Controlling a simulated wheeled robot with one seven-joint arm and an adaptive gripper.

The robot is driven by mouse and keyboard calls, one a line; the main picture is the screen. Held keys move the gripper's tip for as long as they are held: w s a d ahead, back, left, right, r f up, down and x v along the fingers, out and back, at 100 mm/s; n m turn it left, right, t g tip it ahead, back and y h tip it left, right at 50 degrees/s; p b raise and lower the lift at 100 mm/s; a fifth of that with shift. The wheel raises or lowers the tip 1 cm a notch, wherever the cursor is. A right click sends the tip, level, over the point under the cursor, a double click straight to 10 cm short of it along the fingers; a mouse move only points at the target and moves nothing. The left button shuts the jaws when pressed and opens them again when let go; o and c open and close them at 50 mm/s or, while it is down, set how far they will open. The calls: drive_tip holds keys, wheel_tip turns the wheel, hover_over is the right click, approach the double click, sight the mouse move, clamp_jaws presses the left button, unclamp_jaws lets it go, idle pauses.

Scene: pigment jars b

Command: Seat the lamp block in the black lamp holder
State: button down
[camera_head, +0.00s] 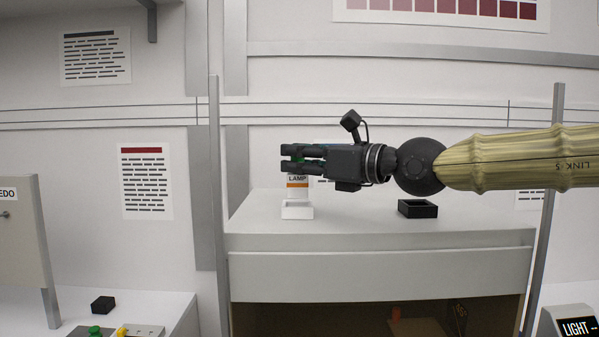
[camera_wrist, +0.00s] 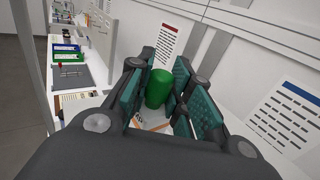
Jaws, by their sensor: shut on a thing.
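The lamp block (camera_head: 297,187) is white with an orange band and a LAMP label, and has a green cylindrical top. It is upright at the left of the raised shelf, in or just above a white holder (camera_head: 297,212); I cannot tell whether its base touches. My gripper (camera_head: 291,157) comes in level from the right and is shut on the green top. In the wrist view the green top (camera_wrist: 158,88) is between the finger pads, with part of the block below. The black lamp holder (camera_head: 417,209) stands on the same shelf to the right, below my wrist, and looks empty.
The shelf top (camera_head: 350,228) is clear between the two holders. A grey upright post (camera_head: 217,190) stands left of the shelf and another (camera_head: 545,210) at its right. A lower bench at the left holds a small black block (camera_head: 103,305) and green and yellow buttons.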

drive_tip(key=s+r+p, duration=0.1)
drive_tip(key=s+p, duration=0.4)
drive_tip(key=s, duration=0.9)
drive_tip(key=shift+s+r, duration=0.2)
drive_tip(key=shift+s, duration=0.05)
idle(0.5)
